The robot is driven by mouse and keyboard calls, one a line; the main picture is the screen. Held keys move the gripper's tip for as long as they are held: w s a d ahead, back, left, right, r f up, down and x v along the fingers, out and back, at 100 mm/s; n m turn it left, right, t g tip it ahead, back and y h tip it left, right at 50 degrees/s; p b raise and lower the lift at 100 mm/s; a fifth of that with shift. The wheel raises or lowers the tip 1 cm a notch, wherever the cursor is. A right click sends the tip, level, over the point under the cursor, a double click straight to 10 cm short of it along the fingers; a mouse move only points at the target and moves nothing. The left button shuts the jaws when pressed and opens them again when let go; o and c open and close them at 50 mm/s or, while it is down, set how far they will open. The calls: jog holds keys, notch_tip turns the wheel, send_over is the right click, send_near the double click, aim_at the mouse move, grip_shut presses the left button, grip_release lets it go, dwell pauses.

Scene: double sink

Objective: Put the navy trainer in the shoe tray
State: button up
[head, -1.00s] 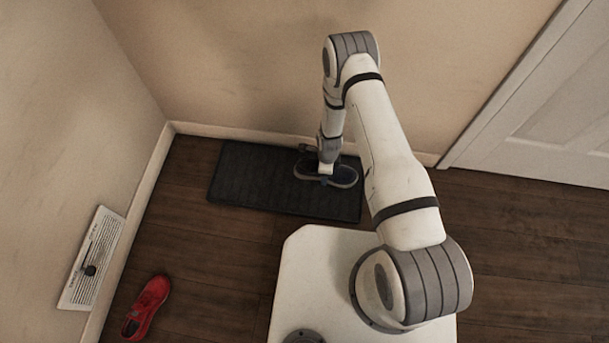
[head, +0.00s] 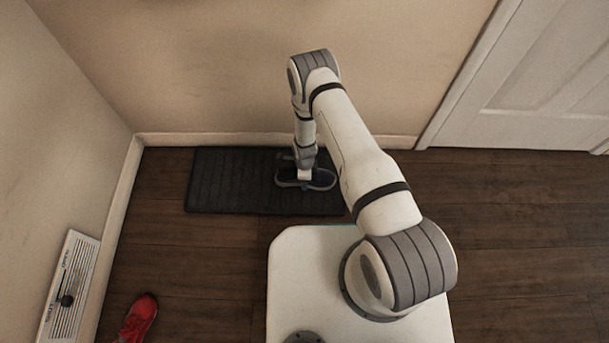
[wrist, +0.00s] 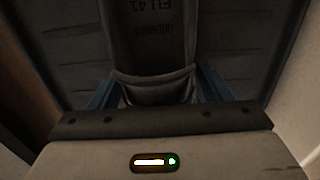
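The navy trainer (head: 320,180) has a pale sole and shows over the right part of the dark ribbed shoe tray (head: 230,190) in the head view. I cannot tell whether its sole touches the tray. My gripper (head: 305,178) points down at the trainer, its tips mostly hidden there. In the wrist view, the trainer's dark inside and heel collar (wrist: 153,88) lie between my two blue fingers, with an "EU 41" mark inside. The fingers lie close against both sides with no clear gap. The tray's ribs (wrist: 65,45) show behind.
A red shoe (head: 138,318) lies on the wooden floor at the lower left. A white wall vent (head: 68,290) is on the left wall. The back wall and skirting stand just behind the tray. A white door (head: 540,90) is at the right. The floor right of the tray is clear.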

jog(key=o, duration=0.5)
jog(key=shift+c, duration=0.2)
jog(key=w+d+r+n+p, duration=0.1)
jog(key=w+r+n+p, duration=0.1)
jog(key=r, duration=1.4)
jog(key=w+d+r+n+p, duration=0.2)
jog(key=r+n+p, duration=0.1)
jog(key=r, duration=1.2)
jog(key=s+d+r+n, duration=0.1)
jog(key=d+r+n, duration=0.1)
jog(key=r, duration=0.6)
jog(key=s+d+r+n, duration=0.2)
jog(key=r, duration=0.7)
jog(key=s+d+r+n, duration=0.3)
jog(key=s+r+n, duration=0.1)
jog(key=s+r, duration=0.4)
jog(key=s+d+r+n+t, duration=0.1)
jog(key=s+d+r+n, duration=0.3)
jog(key=s+r, duration=0.5)
jog(key=shift+s+r+n, duration=0.25)
jog(key=shift+s+n, duration=0.45)
jog(key=shift+s, duration=0.65)
